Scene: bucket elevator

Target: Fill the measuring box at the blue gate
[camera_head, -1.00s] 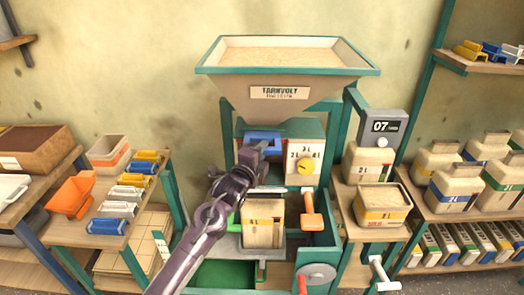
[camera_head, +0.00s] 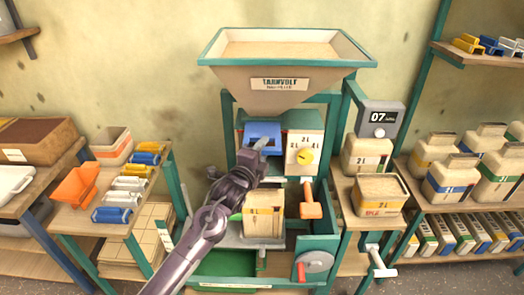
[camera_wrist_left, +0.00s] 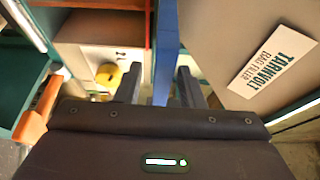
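The blue gate (camera_head: 261,131) is under the hopper (camera_head: 280,85) of the filling machine. A light measuring box (camera_head: 262,222) stands upright on the machine's tray below it; its contents are hard to tell. My left gripper (camera_head: 262,147) is in front of the gate, above the box. In the left wrist view, the two dark fingertips (camera_wrist_left: 158,88) stand apart, with a blue part (camera_wrist_left: 165,45) between them. A gap shows on its left side, so no firm hold shows. My right gripper is in neither view.
Another box (camera_head: 380,193) stands on the right side table. A left table holds coloured scoops (camera_head: 130,183) and an orange funnel (camera_head: 76,186).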

